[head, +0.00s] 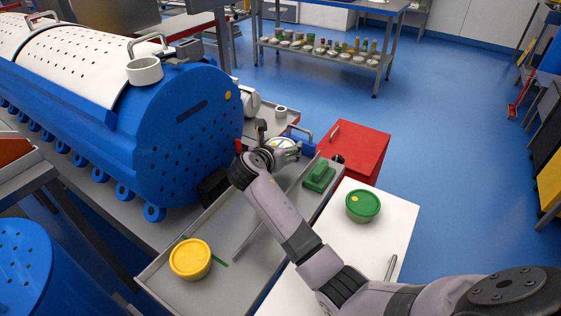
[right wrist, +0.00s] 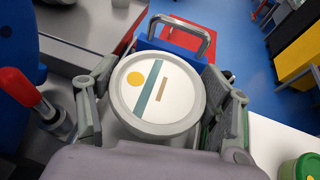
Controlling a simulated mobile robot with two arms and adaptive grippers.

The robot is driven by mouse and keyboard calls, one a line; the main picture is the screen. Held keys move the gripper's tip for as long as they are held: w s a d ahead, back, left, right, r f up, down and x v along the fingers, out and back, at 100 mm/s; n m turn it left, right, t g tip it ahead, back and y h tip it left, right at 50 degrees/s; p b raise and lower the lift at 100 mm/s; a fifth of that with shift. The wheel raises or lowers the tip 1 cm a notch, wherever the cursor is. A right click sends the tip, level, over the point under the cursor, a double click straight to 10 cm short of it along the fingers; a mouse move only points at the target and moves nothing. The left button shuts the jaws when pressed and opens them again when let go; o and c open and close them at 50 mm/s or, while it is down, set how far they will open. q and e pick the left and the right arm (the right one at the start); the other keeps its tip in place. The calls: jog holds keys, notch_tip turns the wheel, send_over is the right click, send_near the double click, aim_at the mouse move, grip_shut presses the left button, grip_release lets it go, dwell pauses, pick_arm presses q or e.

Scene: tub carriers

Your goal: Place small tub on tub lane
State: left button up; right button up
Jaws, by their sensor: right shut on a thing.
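My right gripper (head: 285,148) is shut on a small tub. The tub (right wrist: 155,92) has a white lid with a grey rim, a yellow dot, a teal stripe and a tan bar. One finger is on each side of it in the right wrist view. In the head view the tub (head: 283,141) is partly hidden by my gripper, over the far end of a long grey tray (head: 205,292). A thin rail runs along this tray; I cannot tell which part is the tub lane. My left gripper is not in view.
A yellow-lidded tub (head: 190,259) stands at the tray's near end; a green block (head: 319,176) lies farther along. A green tub (head: 362,206) stands on a white surface. A large blue perforated drum (head: 185,140) is at left, a red box (head: 358,148) beyond.

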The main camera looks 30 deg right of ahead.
notch_tip(320, 180, down, 5)
jog(key=shift+r+b, duration=0.1)
jog(key=shift+b, duration=0.2)
jog(key=o, duration=1)
jog(key=shift+s+a+r, duration=0.1)
jog(key=shift+s+a, duration=0.05)
jog(key=shift+a, duration=0.05)
jog(key=p+v, duration=0.1)
jog(key=v, duration=1)
jog(key=shift+s+a, duration=0.15)
jog(key=shift+a, duration=0.05)
